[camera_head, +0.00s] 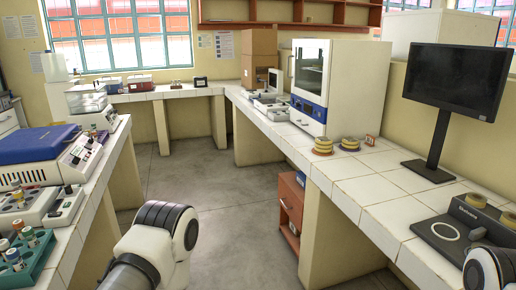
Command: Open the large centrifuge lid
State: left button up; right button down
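The likely large centrifuge is a white benchtop machine with a sloped control panel (80,152) on the left bench. Its broad blue lid (38,145) looks closed and lies flat on top; the left part is cut off by the picture edge. Neither of my grippers is in view. Only links of my arms show, one at the bottom left of centre and one at the bottom right corner, both apart from the machine.
In front of the machine are a small white device (65,208) and a teal tube rack (28,262). A white box (90,103) stands behind it. A monitor (455,80) and a cabinet-like instrument (330,85) stand on the right bench. The floor (225,195) between benches is clear.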

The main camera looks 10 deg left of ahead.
aim_at(44, 143)
jog(key=i+u, duration=0.25)
jog(key=u, duration=0.15)
jog(key=i+l+u, duration=0.1)
jog(key=u, duration=0.35)
jog(key=i+l+u, duration=0.2)
jog(key=i+u, duration=0.2)
jog(key=i+l+u, duration=0.1)
jog(key=l+u, duration=0.15)
jog(key=u, duration=0.15)
jog(key=i+l+u, duration=0.15)
jog(key=u, duration=0.25)
jog(key=l, duration=0.1)
